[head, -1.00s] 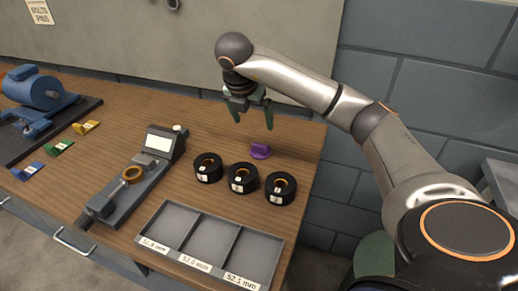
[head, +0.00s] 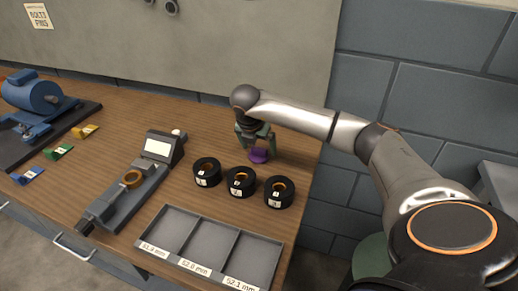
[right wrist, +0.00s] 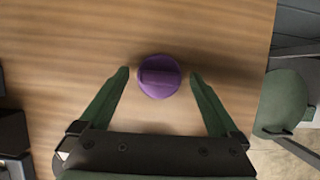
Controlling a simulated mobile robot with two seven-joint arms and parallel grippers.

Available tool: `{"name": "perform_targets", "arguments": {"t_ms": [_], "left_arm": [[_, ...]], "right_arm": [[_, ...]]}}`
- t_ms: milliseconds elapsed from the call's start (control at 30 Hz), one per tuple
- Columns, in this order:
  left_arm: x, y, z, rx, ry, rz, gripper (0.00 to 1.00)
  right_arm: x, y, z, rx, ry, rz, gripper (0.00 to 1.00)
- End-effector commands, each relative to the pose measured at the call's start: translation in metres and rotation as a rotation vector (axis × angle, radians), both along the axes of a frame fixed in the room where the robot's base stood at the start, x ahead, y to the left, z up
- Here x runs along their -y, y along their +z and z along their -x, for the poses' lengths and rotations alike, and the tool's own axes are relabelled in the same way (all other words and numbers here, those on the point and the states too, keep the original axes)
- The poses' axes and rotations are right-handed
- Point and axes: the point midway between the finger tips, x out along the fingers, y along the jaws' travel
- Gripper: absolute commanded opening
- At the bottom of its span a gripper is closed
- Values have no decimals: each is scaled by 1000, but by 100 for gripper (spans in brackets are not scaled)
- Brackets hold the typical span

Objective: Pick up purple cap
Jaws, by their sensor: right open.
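The purple cap (head: 259,156) sits on the wooden bench behind the row of black rings. It also shows in the right wrist view (right wrist: 159,77) as a round disc with a raised bar across its top. My right gripper (head: 257,149) is low over the cap with its green fingers apart. In the right wrist view the fingertips of the right gripper (right wrist: 158,74) are on either side of the cap, with bare wood showing between each finger and the cap. My left gripper is out of view.
Several black rings with copper-coloured bores (head: 240,183) stand in front of the cap. A grey three-compartment tray (head: 205,238) and a measuring device (head: 135,185) lie nearer and to the left. The bench's right edge is close to the cap.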

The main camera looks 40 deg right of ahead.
Motion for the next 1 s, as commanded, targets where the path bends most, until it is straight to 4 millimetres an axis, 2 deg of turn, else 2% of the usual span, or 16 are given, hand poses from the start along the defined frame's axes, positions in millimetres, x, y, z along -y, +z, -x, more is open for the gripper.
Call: {"name": "perform_targets", "arguments": {"t_ms": [167, 900, 1000], "left_arm": [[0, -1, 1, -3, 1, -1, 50], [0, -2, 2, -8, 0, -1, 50], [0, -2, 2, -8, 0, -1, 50]], "right_arm": [[0, 0, 0, 0, 1, 0, 95], [0, 0, 0, 0, 1, 0, 12], [0, 0, 0, 0, 0, 0, 8]]}}
